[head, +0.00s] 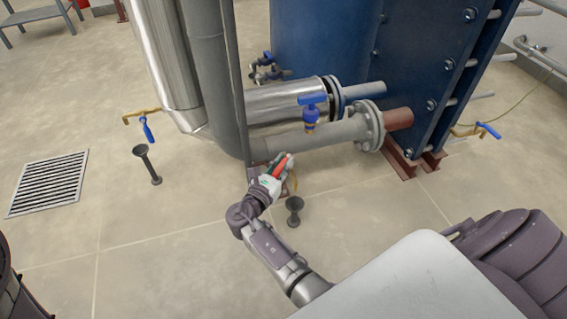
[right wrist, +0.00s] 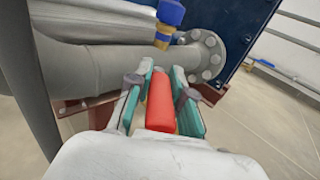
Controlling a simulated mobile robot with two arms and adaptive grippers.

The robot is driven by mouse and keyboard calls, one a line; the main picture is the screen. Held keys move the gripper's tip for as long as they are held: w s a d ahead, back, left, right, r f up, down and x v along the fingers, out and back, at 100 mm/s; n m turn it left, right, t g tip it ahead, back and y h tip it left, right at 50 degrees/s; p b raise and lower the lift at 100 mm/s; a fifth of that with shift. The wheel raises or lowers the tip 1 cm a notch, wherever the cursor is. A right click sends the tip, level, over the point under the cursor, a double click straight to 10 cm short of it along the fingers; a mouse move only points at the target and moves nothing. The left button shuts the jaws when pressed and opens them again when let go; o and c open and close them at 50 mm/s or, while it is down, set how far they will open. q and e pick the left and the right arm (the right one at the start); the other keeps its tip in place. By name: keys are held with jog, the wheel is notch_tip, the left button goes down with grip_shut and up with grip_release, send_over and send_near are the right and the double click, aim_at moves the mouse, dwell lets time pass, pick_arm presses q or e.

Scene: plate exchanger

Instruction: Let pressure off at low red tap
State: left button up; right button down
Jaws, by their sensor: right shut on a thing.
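The low red tap handle (head: 282,165) shows below the grey flanged pipe in the head view. It also shows as a red lever (right wrist: 160,102) between the fingers in the right wrist view. My right gripper (head: 277,170) is shut on this red handle, with one finger on each side of it. The tap body is mostly hidden behind the gripper; a bit of brass-coloured pipe (head: 295,184) shows beside it. A black funnel-topped drain (head: 294,210) stands on the floor just below and right of the gripper. My left gripper is not in view.
A grey pipe (head: 325,135) with a blue-handled valve (head: 311,104) runs above the gripper to the blue plate exchanger (head: 410,70). A thin upright post (head: 236,80) stands close left. Another drain funnel (head: 147,165) and a floor grate (head: 48,184) are further left.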

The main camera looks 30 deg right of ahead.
aim_at(283, 161)
jog(key=c, duration=1)
grip_release()
notch_tip(283, 161, up, 10)
jog(key=shift+r, duration=0.1)
jog(key=shift+c, duration=0.3)
